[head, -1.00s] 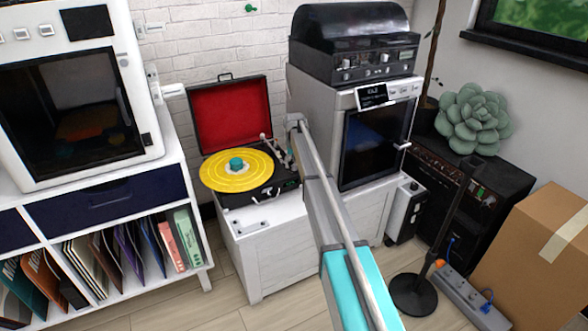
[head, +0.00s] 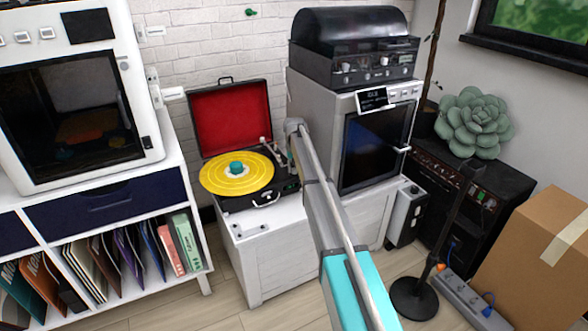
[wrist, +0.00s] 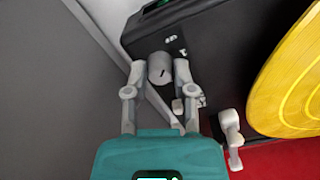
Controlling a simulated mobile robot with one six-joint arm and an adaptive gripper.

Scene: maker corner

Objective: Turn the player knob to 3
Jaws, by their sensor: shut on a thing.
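The record player (head: 268,202) is an open black case with a red-lined lid and a yellow record (head: 236,173). It stands on a white cabinet. In the wrist view its player knob (wrist: 160,68) is a light grey cylinder with a short dark mark on its face. My gripper (wrist: 160,70) has its two fingers closed on either side of the knob. Beside the knob is a dark label with pale marks, one like a 1; the rest is too small to read. In the head view my arm hides the knob and most of the gripper.
The white tonearm (wrist: 231,135) and the record (wrist: 295,85) lie close to the right of my gripper in the wrist view. A machine with a dark glass door (head: 375,140) stands right of my arm. A black stand (head: 415,297) is on the floor.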

